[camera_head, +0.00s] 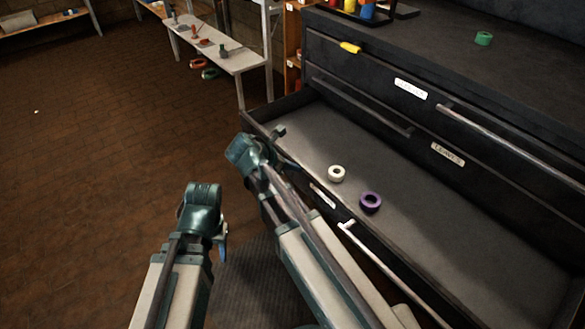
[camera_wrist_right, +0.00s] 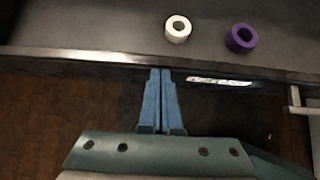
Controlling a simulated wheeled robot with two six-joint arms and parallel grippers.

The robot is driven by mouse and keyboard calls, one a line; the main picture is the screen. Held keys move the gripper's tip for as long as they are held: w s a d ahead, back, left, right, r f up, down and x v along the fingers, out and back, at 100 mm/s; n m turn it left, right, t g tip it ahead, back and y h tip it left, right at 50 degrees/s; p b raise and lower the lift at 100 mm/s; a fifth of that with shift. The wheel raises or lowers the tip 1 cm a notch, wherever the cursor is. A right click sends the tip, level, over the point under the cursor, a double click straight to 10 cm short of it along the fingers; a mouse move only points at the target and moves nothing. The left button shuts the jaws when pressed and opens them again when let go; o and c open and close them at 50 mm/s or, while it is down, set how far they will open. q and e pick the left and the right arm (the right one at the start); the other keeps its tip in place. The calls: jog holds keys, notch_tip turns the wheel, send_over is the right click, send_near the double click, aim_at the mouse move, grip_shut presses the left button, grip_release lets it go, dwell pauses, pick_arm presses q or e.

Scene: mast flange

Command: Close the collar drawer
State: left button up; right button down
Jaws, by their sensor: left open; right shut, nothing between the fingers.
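The open drawer (camera_head: 440,235), the lowest one showing in the dark cabinet, is pulled well out. A white ring (camera_head: 336,173) and a purple ring (camera_head: 370,202) lie inside it. Its front carries a white label (camera_head: 322,195), too small to read, and a bar handle (camera_head: 385,268). My right gripper (camera_head: 283,163) is at the drawer's front, left of the label. In the right wrist view its blue fingers (camera_wrist_right: 160,76) are shut and empty, with tips at the front's upper edge; contact is unclear. My left gripper (camera_head: 222,248) is open, low and left, away from the drawer.
The upper drawers (camera_head: 410,88) look shut. A yellow-handled tool (camera_head: 350,47) is at the top drawer's upper edge, and a green ring (camera_head: 484,38) lies on the cabinet top. A white bench (camera_head: 225,55) stands at the back. The brick floor (camera_head: 90,170) at left is mostly clear.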

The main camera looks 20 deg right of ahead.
jog(key=w+d, duration=0.5)
jog(key=d, duration=0.8)
jog(key=w+d, duration=0.5)
jog(key=d, duration=0.9)
jog(key=shift+s, duration=0.1)
jog(key=a+f+p+v, duration=0.2)
jog(key=p+v, duration=0.5)
jog(key=v, duration=0.5)
jog(key=shift+s+a+r, duration=0.2)
jog(key=shift+s+r, duration=0.1)
jog(key=shift+s, duration=0.15)
